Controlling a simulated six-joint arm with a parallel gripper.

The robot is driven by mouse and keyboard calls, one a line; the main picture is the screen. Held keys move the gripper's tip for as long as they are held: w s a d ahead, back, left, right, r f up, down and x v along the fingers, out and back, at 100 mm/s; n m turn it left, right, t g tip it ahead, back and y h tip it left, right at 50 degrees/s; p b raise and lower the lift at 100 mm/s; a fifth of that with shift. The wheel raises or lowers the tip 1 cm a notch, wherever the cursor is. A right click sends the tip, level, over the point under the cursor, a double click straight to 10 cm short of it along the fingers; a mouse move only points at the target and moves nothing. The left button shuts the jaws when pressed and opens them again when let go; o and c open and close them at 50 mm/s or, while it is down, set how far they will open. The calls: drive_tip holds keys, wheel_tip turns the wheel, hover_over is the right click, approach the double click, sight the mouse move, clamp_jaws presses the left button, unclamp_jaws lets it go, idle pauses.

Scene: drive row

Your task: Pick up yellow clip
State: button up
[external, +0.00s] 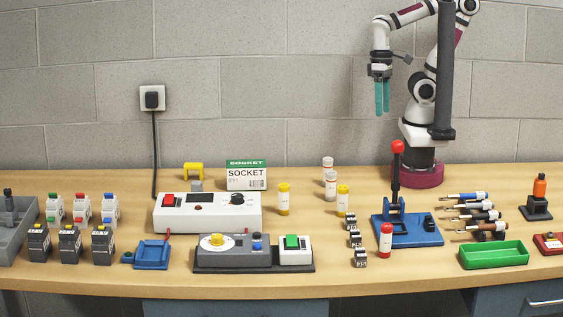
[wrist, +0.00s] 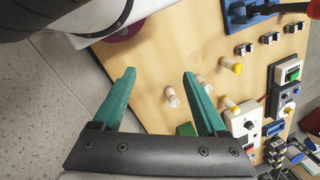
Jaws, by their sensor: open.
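The yellow clip (external: 193,167) is a small arch-shaped piece at the back left of the bench in the external view. It stands behind the white control box and left of the green-and-white SOCKET box, with a small grey block just in front of its lower part. I cannot make out the clip in the wrist view. My gripper (external: 382,110) hangs high above the back of the bench, far to the right of the clip, fingers pointing down. Its teal fingers are apart with nothing between them in the wrist view (wrist: 159,74).
The SOCKET box (external: 246,178) stands close to the clip's right. The white control box (external: 207,213) is in front. Yellow-and-white bottles (external: 283,199) and white-capped bottles (external: 330,186) stand between clip and arm. A blue lever press (external: 408,229) is at right. Bare bench lies left of the clip.

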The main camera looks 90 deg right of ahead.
drive_tip(key=shift+w, duration=0.1)
drive_tip(key=n+t, duration=0.3)
drive_tip(key=t, duration=1)
approach(197, 164)
drive_tip(key=w+f, duration=0.2)
drive_tip(key=w, duration=0.1)
drive_tip(key=shift+w+h, duration=0.15)
drive_tip(key=shift+h, duration=0.25)
drive_tip(key=x, duration=0.6)
drive_tip(key=shift+a+r, duration=0.2)
drive_tip(key=shift+a, duration=0.05)
clamp_jaws()
